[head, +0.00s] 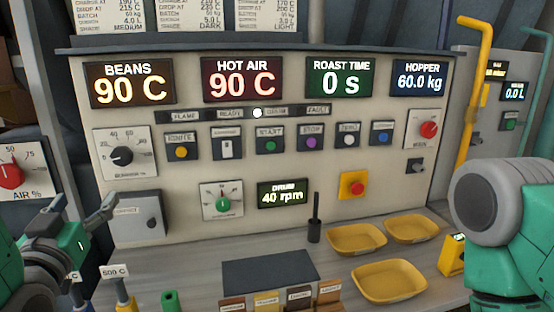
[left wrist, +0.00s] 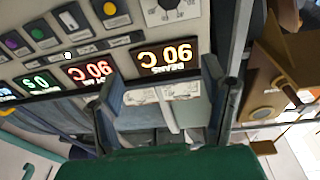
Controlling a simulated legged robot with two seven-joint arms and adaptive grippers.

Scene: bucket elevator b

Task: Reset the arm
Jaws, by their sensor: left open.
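My left gripper (head: 86,208) is at the lower left of the head view, in front of the left end of the roaster control panel (head: 270,180). Its two fingers are spread with nothing between them. In the left wrist view the open fingers (left wrist: 160,92) frame part of the panel and the tilted, upside-down displays beyond. The fingers appear apart from the panel. My right arm (head: 500,225) shows as a grey joint and green link at the right edge of the head view. Its gripper is out of frame.
A red emergency button (head: 353,185) and knobs project from the panel. A yellow pipe (head: 474,95) stands at right.

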